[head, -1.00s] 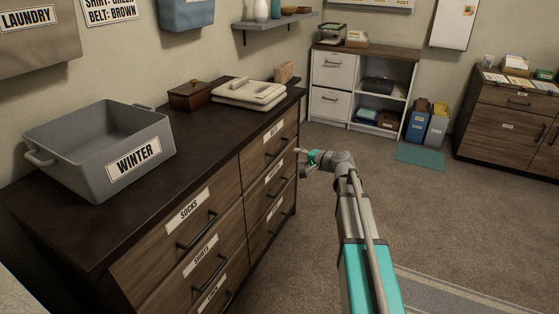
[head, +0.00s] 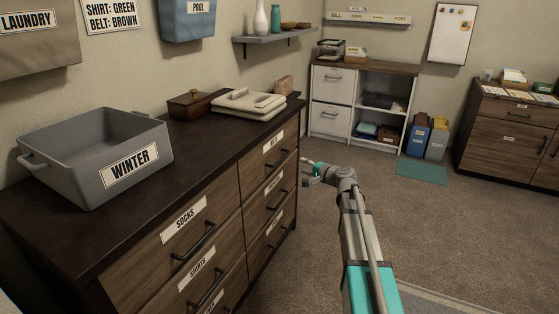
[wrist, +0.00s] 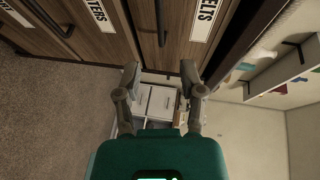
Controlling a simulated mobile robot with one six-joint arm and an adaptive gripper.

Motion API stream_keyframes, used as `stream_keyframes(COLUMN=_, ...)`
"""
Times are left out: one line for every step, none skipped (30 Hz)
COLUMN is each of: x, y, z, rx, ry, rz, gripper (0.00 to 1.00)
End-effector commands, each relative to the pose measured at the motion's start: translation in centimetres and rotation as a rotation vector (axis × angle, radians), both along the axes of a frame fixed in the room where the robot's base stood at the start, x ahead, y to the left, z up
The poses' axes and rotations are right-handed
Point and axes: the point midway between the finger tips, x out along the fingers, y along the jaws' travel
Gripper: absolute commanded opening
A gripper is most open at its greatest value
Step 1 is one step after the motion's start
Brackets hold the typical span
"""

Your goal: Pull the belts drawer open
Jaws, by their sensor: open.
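The belts drawer (head: 254,166) is the top right drawer of the dark wood dresser and appears shut. My gripper (head: 308,166) is at the end of my arm, just right of the dresser front. In the wrist view my gripper (wrist: 159,72) is open, its two fingers apart with nothing between them. The handle is apart from the fingers.
A grey WINTER bin (head: 97,157), a wooden box (head: 189,106) and folded cloth (head: 249,103) sit on the dresser top. Other shut drawers lie below and left. The carpet right of the dresser is clear. A white cabinet (head: 331,103) stands at the back.

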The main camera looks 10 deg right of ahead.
Motion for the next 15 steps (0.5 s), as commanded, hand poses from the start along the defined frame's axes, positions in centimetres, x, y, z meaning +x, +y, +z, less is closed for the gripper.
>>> stream_keyframes(x=0.4, y=0.2, z=-0.1, rx=0.0, ry=0.0, rz=0.001, gripper=0.51)
stream_keyframes(x=0.6, y=0.3, z=-0.2, rx=0.0, ry=0.0, rz=0.001, gripper=0.51)
stream_keyframes(x=0.9, y=0.5, z=-0.3, rx=0.0, ry=0.0, rz=0.001, gripper=0.51)
stream_keyframes(x=1.2, y=0.7, z=-0.3, rx=0.0, ry=0.0, rz=0.002, gripper=0.51)
stream_keyframes(x=1.5, y=0.8, z=-0.4, rx=-0.001, ry=0.0, rz=0.002, gripper=0.51)
stream_keyframes(x=1.9, y=1.1, z=-0.5, rx=-0.001, ry=0.0, rz=0.002, gripper=0.51)
stream_keyframes(x=2.2, y=1.2, z=-0.6, rx=-0.001, ry=0.0, rz=0.002, gripper=0.51)
stream_keyframes(x=2.6, y=1.4, z=-0.6, rx=-0.001, ry=0.0, rz=0.002, gripper=0.51)
stream_keyframes(x=3.1, y=1.7, z=-0.7, rx=-0.001, ry=0.0, rz=0.002, gripper=0.51)
stream_keyframes(x=3.5, y=1.9, z=-0.8, rx=-0.001, ry=0.0, rz=0.001, gripper=0.51)
stream_keyframes(x=3.8, y=2.2, z=-0.9, rx=-0.001, ry=0.0, rz=0.002, gripper=0.51)
stream_keyframes(x=4.4, y=2.5, z=-1.0, rx=-0.001, ry=0.0, rz=0.002, gripper=0.51)
stream_keyframes(x=4.8, y=2.7, z=-1.1, rx=-0.001, ry=0.0, rz=0.002, gripper=0.51)
stream_keyframes(x=5.2, y=2.9, z=-1.2, rx=-0.001, ry=0.0, rz=0.002, gripper=0.51)
stream_keyframes(x=5.7, y=3.2, z=-1.3, rx=0.0, ry=0.0, rz=0.002, gripper=0.51)
